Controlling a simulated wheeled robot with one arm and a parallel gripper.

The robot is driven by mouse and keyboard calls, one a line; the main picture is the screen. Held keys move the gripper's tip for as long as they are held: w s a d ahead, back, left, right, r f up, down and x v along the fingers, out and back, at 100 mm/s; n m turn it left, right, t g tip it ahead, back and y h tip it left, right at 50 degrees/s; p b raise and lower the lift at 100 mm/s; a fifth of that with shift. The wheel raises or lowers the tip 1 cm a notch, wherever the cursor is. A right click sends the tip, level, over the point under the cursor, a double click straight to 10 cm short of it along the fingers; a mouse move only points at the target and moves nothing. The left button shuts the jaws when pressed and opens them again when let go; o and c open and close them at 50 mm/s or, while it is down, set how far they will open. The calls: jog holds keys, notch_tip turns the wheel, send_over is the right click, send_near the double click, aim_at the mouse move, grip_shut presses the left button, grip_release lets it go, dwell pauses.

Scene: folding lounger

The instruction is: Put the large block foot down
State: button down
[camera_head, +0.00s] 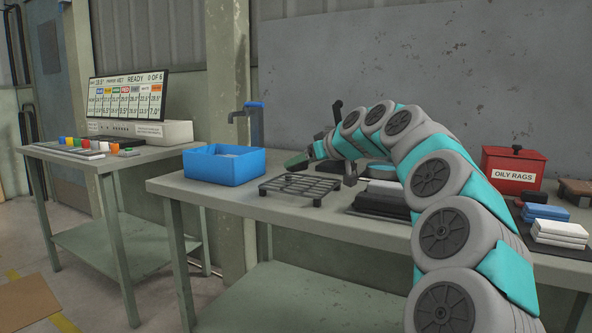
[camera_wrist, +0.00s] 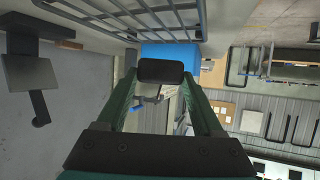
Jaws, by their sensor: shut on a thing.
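My gripper (camera_head: 297,161) reaches left over the workbench, above the back of a dark wire rack (camera_head: 300,187). In the wrist view, its two green fingers (camera_wrist: 161,82) are shut on a dark, rounded rectangular block (camera_wrist: 161,71), which I take to be the large block foot. The block sits between the fingertips. In the head view the block cannot be told apart from the fingers. The rack also shows in the wrist view (camera_wrist: 130,18), beside the held block. Whether the block touches anything cannot be told.
A blue bin (camera_head: 223,168) stands left of the rack. Black pads (camera_head: 383,204) lie to its right. A red oily rags box (camera_head: 513,169) and white blocks (camera_head: 560,232) are farther right. A black upright fixture (camera_head: 338,110) stands behind my arm. A monitor (camera_head: 127,97) is on the left table.

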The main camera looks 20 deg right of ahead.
aim_at(296, 183)
jog(key=w, duration=0.5)
jog(key=shift+d+f+p, duration=0.25)
jog(key=shift+p, duration=0.15)
jog(key=shift+f, duration=1.8)
jog(key=shift+f, duration=0.2)
jog(key=shift+c, duration=0.2)
grip_release()
jog(key=shift+r, duration=0.1)
